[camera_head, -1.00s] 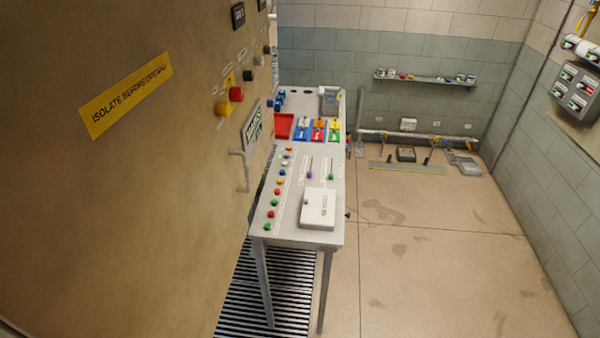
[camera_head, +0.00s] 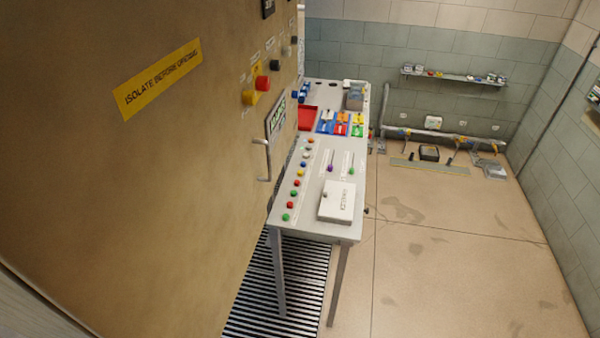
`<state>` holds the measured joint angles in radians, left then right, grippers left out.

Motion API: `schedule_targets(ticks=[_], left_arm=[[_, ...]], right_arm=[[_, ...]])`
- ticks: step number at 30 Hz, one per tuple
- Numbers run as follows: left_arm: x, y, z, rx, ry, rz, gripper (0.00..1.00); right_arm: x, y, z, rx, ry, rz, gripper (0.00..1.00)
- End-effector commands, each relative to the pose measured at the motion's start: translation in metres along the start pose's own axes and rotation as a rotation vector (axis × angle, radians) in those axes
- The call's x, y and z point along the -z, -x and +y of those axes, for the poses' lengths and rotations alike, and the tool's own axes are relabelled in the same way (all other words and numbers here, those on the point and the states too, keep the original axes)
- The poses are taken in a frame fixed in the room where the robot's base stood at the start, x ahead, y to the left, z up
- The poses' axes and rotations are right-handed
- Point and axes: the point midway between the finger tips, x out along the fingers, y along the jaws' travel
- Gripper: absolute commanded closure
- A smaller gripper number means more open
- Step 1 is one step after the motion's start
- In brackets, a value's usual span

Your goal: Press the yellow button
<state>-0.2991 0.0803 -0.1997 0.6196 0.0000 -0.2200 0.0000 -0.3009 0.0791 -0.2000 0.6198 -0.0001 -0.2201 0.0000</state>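A small yellow button (camera_head: 300,173) sits in a row of coloured round buttons along the left side of the grey table's top (camera_head: 318,187). It is about midway along the row and small in this view. Red and green buttons (camera_head: 286,217) lie nearer in the row, and an orange one (camera_head: 310,140) is at the far end. Neither of my grippers is in view.
A large tan cabinet with a yellow warning label (camera_head: 157,77), a handle (camera_head: 264,160) and a red knob on a yellow plate (camera_head: 262,83) fills the left. A white box (camera_head: 337,201) sits on the table's near end. Open floor (camera_head: 450,260) lies to the right.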

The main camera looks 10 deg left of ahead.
Motion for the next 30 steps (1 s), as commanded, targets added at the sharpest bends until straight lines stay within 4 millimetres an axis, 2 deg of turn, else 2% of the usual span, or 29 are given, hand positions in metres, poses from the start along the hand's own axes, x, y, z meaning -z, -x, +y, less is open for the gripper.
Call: schedule_targets(ticks=[1, 12, 30], left_arm=[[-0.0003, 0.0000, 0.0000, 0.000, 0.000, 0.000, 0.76], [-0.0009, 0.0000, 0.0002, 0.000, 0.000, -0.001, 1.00], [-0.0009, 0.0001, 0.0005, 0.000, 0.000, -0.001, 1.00]], right_arm=[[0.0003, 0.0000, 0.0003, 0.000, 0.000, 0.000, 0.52], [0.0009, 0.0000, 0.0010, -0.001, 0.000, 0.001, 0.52], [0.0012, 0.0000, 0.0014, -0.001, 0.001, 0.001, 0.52]])
